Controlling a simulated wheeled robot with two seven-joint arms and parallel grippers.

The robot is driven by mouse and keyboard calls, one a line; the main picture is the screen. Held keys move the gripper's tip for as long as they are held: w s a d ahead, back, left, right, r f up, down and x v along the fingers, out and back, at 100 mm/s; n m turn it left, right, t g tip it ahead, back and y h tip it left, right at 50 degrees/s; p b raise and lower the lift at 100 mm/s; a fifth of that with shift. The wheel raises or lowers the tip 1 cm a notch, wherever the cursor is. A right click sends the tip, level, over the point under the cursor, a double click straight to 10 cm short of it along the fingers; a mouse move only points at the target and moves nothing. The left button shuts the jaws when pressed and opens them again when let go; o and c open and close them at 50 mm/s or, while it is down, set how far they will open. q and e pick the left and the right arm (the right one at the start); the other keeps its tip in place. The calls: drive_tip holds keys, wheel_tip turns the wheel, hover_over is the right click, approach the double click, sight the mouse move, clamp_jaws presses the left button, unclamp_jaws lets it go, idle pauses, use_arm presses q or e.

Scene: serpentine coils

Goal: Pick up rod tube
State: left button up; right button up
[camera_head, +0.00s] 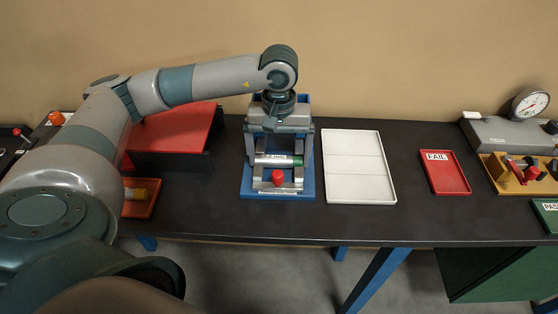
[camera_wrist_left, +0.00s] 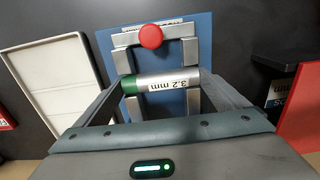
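The rod tube (camera_head: 277,160) is a short silver cylinder with a green end and a white label. It lies level across a grey metal fixture on a blue base (camera_head: 277,195). In the left wrist view the tube (camera_wrist_left: 163,83) shows its label "3.2 mm", with the green end at left. My left gripper (camera_head: 278,145) is above the fixture, pointing down. Its fingers are wide apart, one near each end of the tube; whether they touch it I cannot tell. My right gripper is not in view.
A red knob (camera_head: 277,177) is at the fixture's front. A white two-part tray (camera_head: 359,199) is to the right, then a red FAIL tray (camera_head: 445,189) and a gauge (camera_head: 530,104). A red box (camera_head: 175,132) and an orange tray (camera_head: 138,210) are at left.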

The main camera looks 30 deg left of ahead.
sight(281, 158)
use_arm(q)
drive_tip(key=c, duration=0.3)
drive_tip(key=shift+c, duration=0.2)
drive_tip(key=shift+r, duration=0.1)
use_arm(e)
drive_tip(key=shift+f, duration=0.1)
use_arm(q)
drive_tip(key=shift+w+r+b, duration=0.1)
drive_tip(key=shift+r+b, duration=0.55)
drive_tip(key=shift+r, duration=0.15)
drive_tip(key=shift+d+r+b, duration=0.15)
drive_tip(key=shift+r+b, duration=0.2)
drive_tip(key=shift+r, duration=0.25)
drive_tip(key=shift+d+r+b, duration=0.15)
drive_tip(key=shift+r+b, duration=0.15)
drive_tip(key=shift+r, duration=0.25)
drive_tip(key=s+d+r+b, duration=0.2)
drive_tip(key=d+r+b, duration=0.1)
drive_tip(key=d+r, duration=0.4)
drive_tip(key=d, duration=0.3)
drive_tip(key=shift+s+d, duration=0.4)
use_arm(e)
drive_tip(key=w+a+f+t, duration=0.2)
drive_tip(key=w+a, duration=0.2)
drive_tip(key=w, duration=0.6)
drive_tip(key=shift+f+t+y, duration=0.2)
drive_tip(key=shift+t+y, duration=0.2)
use_arm(q)
drive_tip(key=shift+f, duration=0.15)
